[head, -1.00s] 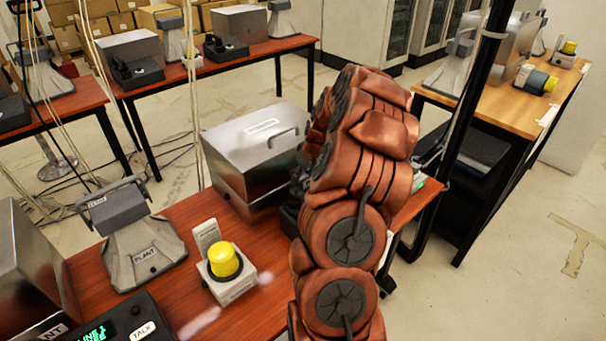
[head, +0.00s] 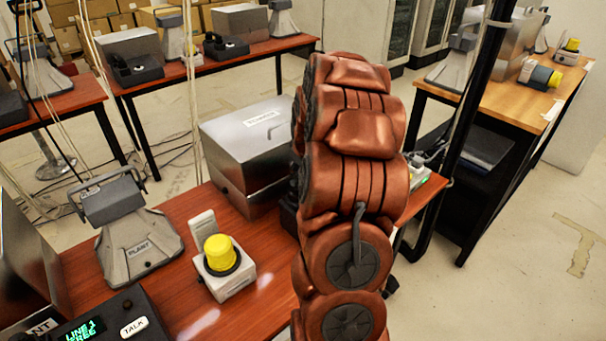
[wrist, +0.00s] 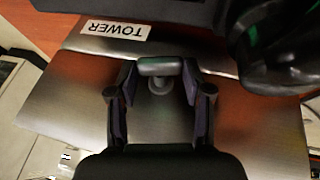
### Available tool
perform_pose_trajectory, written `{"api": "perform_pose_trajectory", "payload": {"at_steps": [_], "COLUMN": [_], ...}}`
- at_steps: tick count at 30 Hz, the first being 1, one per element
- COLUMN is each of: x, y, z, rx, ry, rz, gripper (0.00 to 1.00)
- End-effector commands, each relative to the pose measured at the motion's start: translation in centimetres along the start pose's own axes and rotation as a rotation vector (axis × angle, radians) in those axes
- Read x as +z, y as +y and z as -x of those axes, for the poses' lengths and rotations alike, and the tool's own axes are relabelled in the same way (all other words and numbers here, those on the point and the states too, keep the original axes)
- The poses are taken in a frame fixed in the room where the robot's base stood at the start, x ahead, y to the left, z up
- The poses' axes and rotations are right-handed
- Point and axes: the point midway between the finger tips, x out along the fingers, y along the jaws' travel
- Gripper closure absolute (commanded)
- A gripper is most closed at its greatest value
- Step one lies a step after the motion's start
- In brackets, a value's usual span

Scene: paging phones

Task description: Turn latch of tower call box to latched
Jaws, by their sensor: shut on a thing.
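The tower call box (wrist: 70,95) is a brushed metal box filling most of the wrist view. Its white TOWER label (wrist: 114,29) appears upside down there. The latch (wrist: 158,68) is a small grey piece with a rounded end on the metal face. My gripper (wrist: 158,85) has a dark finger on either side of the latch and is shut on it. My arm hides the gripper and the latch there.
A dark post (head: 480,110) rises at right. A dark rounded object (wrist: 275,45) shows upper right in the wrist view.

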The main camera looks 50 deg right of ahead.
Motion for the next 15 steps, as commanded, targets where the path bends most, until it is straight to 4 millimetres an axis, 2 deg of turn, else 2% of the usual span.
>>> {"api": "perform_pose_trajectory", "payload": {"at_steps": [1, 15], "x": [0.29, 0.11], "y": [-0.14, -0.54], "z": [-0.52, -0.29], "rx": [0.03, 0.225], "ry": [0.0, 0.001], "rz": [0.014, 0.093], "gripper": [0.85, 0.85]}}
